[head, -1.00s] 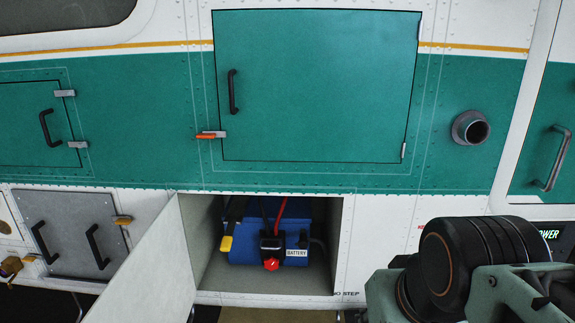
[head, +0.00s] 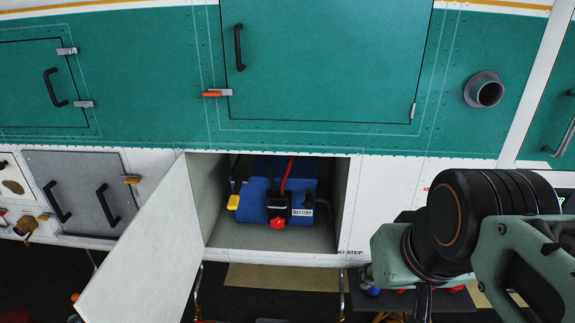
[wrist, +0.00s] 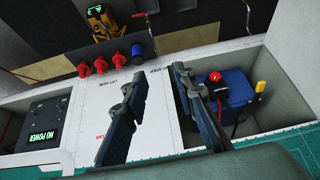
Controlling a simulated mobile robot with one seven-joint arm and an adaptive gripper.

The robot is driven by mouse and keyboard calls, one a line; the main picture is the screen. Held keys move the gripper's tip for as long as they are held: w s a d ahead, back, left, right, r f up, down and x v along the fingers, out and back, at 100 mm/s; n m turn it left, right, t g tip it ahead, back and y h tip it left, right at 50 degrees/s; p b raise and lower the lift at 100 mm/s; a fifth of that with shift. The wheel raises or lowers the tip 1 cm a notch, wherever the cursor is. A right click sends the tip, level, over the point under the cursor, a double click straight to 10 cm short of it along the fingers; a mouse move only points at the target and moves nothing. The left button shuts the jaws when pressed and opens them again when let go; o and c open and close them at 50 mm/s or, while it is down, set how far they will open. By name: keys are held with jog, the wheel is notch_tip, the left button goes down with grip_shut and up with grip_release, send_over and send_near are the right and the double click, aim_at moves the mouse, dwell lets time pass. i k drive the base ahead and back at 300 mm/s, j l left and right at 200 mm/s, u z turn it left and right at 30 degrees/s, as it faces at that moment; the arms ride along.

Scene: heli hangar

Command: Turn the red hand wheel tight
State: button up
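The red hand wheel (head: 277,222) is on the front of a blue battery (head: 258,190) inside an open bay low in the white hull. In the wrist view, the red hand wheel (wrist: 215,77) is on the blue battery (wrist: 225,98), right of the fingers. My gripper (wrist: 155,73) is open and empty, its two dark fingers spread over the white panel beside the bay, apart from the wheel. In the head view my arm is at the lower right, and the gripper's fingers are not clearly seen.
The bay's white door (head: 145,245) hangs open on the left. A yellow-ended black lead (head: 233,202) and a red cable (head: 287,175) are at the battery. A NO POWER display (wrist: 42,136) and several red plugs (wrist: 100,65) show in the wrist view.

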aim_at(278, 222)
jog(key=i+u, duration=0.2)
jog(key=u, duration=0.3)
jog(key=i+u, duration=0.2)
jog(key=u, duration=0.25)
jog(key=k+j+u, duration=0.25)
jog(key=i+l+z, duration=0.15)
jog(key=i+l, duration=0.15)
